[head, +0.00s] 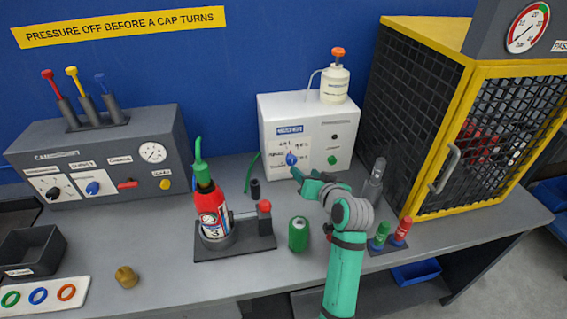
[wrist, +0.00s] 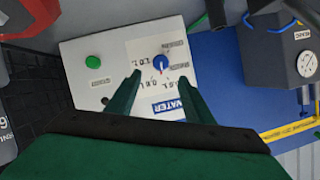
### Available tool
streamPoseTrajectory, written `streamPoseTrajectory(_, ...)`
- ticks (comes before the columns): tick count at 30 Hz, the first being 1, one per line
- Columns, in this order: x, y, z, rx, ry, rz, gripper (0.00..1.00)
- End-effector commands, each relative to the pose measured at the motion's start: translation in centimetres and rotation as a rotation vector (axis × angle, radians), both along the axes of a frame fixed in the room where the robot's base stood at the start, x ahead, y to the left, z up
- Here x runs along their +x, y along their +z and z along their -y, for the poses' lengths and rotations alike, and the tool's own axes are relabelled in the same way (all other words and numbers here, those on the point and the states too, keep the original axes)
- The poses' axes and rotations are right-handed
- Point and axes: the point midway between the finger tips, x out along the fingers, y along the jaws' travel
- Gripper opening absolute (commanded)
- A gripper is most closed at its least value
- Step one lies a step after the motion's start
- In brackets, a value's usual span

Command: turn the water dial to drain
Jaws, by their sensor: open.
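The water dial (head: 291,159) is a blue knob on the front of a white box (head: 343,140). Small labels surround it, too small to read surely. In the wrist view the dial (wrist: 160,62) has a pale mark on its lower side, toward the blue WATER label (wrist: 168,107). My gripper (head: 300,174) is in front of the box, just below and near the dial in the head view. In the wrist view my gripper (wrist: 160,75) is open, with a dark green finger on each side of the dial. I cannot tell whether either finger touches it.
A green button (head: 332,160) is right of the dial. A white bottle (head: 334,86) stands on the box. A red extinguisher (head: 207,200) in its stand, a green can (head: 299,234) and a grey cylinder (head: 374,181) are near my arm. A yellow-framed cage (head: 478,140) stands right.

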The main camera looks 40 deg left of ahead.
Motion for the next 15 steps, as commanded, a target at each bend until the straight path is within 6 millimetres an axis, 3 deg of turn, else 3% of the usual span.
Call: streamPoseTrajectory(15, 3.9, -2.8, -6.0, -0.003, -0.001, -0.002, 0.47)
